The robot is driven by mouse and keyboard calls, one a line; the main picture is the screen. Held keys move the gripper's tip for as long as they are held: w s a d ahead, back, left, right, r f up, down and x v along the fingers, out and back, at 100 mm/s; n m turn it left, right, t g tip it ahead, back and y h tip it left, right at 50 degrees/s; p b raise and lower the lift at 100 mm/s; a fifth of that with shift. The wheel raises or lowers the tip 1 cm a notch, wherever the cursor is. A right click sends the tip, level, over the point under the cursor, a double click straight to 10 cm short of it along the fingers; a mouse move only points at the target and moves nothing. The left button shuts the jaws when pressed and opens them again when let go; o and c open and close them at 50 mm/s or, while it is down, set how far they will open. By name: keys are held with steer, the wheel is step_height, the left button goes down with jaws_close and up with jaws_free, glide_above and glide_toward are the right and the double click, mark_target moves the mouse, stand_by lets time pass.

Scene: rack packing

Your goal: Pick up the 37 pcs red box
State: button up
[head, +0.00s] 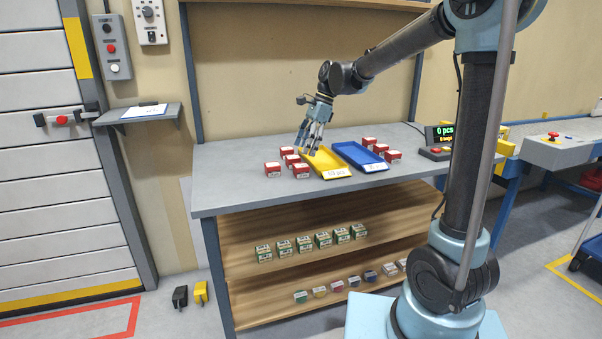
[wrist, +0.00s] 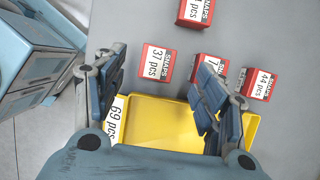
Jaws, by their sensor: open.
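The red box labelled 37 pcs (wrist: 153,66) sits on the grey table in the wrist view, just beyond the yellow tray's edge and apart from the other red boxes. My gripper (wrist: 161,78) is open and empty. In that picture its left finger is left of the box and its right finger overlaps another red box (wrist: 210,67). In the head view my gripper (head: 309,149) hangs over the left end of the yellow tray, near the left group of red boxes. The labels there are too small to tell which box is 37 pcs.
More red boxes stand close by, one labelled 44 pcs (wrist: 260,83) and one at the top (wrist: 195,12). The yellow tray (head: 340,163) and blue tray (head: 352,150) lie side by side. Several red boxes (head: 393,156) stand right of them. The table's left part (head: 225,165) is clear.

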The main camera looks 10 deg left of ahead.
mark_target(299, 165)
steer(key=shift+d+x, duration=0.15)
steer(key=shift+x, duration=1.95)
steer(key=shift+d+x, duration=0.15)
steer(key=shift+x, duration=1.95)
steer(key=shift+w+f, duration=0.1)
steer(key=shift+f, duration=0.05)
steer(key=shift+c, duration=0.2)
steer(key=c, duration=1.2)
